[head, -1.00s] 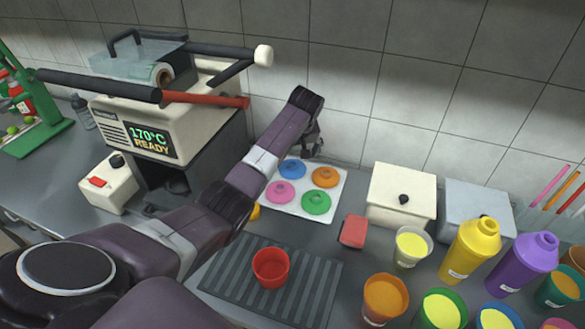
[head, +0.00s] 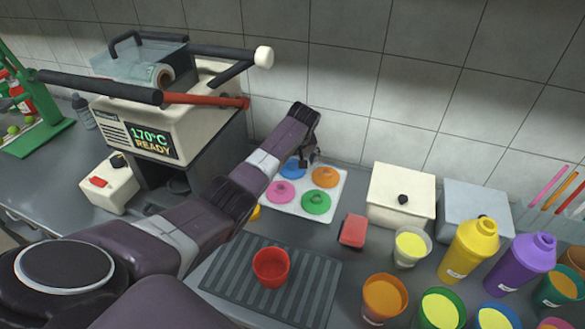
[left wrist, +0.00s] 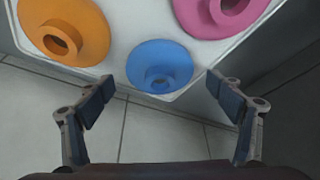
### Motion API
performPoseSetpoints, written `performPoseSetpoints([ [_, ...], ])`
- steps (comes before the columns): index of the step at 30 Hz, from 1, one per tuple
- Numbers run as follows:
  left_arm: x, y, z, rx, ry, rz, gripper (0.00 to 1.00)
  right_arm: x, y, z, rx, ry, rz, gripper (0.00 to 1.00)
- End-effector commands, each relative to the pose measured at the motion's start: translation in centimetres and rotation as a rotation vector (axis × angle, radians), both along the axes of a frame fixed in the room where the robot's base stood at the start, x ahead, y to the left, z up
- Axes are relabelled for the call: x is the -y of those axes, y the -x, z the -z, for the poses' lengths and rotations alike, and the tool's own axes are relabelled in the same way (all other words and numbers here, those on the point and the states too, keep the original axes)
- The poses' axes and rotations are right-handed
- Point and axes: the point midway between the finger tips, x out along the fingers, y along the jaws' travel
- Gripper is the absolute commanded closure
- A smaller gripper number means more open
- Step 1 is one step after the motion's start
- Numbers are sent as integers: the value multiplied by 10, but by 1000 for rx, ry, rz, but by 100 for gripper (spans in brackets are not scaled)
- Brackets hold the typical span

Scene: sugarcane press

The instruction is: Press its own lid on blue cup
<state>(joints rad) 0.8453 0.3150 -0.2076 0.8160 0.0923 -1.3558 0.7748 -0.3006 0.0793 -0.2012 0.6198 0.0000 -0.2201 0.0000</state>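The blue lid (head: 293,169) lies at the back left of a white tray (head: 335,197). In the left wrist view the blue lid (left wrist: 159,62) is a ring with a raised collar. My left gripper (head: 310,158) is over the back edge of the tray, partly hidden by its own arm. In the left wrist view it is open and empty (left wrist: 160,85), its fingertips apart on either side of the lid's collar end, not visibly touching it. The blue cup (head: 499,318) with yellow content stands at the bottom right, cut off by the picture's edge. My right gripper does not show.
Orange (head: 325,177), pink (head: 284,192) and green (head: 316,202) lids share the tray. The tiled wall (head: 345,125) is close behind it. A red cup (head: 271,267) stands on a ribbed mat (head: 225,272). Several filled cups and bottles crowd the right. The press (head: 165,120) stands left.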

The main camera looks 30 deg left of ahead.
Motion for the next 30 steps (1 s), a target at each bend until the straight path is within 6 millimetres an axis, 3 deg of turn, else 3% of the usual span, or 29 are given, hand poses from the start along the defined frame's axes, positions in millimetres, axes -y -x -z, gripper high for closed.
performPoseSetpoints([
  [7, 0, 0, 0, 0, 0, 0, 42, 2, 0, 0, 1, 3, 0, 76],
  [22, 0, -1, -7, 2, 0, -1, 42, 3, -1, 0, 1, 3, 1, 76],
  [26, 0, -1, -22, 5, 0, -1, 42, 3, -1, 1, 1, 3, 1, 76],
  [30, 0, -2, -50, 6, 0, 0, 42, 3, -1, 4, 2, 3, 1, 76],
])
